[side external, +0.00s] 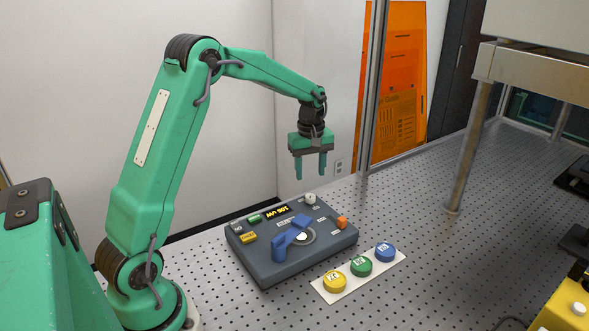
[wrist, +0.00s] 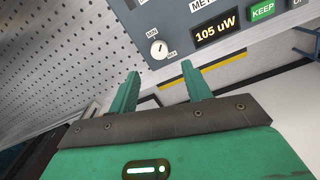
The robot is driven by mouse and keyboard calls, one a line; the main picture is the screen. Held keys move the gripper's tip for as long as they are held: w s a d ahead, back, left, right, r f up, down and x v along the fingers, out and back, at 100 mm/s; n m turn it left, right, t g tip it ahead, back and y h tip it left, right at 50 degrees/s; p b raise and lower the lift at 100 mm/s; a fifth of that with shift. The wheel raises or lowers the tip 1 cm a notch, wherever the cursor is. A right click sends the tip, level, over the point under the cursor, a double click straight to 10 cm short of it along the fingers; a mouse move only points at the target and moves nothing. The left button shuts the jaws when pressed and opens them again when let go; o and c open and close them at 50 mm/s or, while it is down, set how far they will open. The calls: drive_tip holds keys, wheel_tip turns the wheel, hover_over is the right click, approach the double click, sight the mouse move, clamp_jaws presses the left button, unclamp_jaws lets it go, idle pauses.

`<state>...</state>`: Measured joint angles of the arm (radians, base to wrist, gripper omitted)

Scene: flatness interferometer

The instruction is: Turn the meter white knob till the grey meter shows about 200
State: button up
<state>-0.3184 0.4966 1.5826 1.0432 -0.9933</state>
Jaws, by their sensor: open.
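The grey meter (side external: 262,262) is a dark grey box on the perforated table. Its display (side external: 276,212) reads 105 uW, clearest in the wrist view (wrist: 219,32). The meter white knob (side external: 310,198) is small and round, at the box's far edge. In the wrist view the knob (wrist: 159,50) bears a dark pointer line and has MIN and MAX labels beside it. My gripper (side external: 310,173) is open and empty, pointing down above the knob and apart from it. In the wrist view the knob appears just beyond the gap between my fingertips (wrist: 161,72).
A blue lever (side external: 291,238) and an orange button (side external: 342,222) are on the box. Yellow (side external: 334,281), green (side external: 361,266) and blue (side external: 385,251) round buttons sit on a white strip in front. A metal frame leg (side external: 470,145) stands right; table between is clear.

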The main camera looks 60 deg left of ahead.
sight(310, 196)
drive_tip(key=shift+f, duration=0.15)
drive_tip(key=shift+w+f, duration=0.1)
drive_tip(key=shift+f, duration=3.7)
drive_tip(key=c, duration=1)
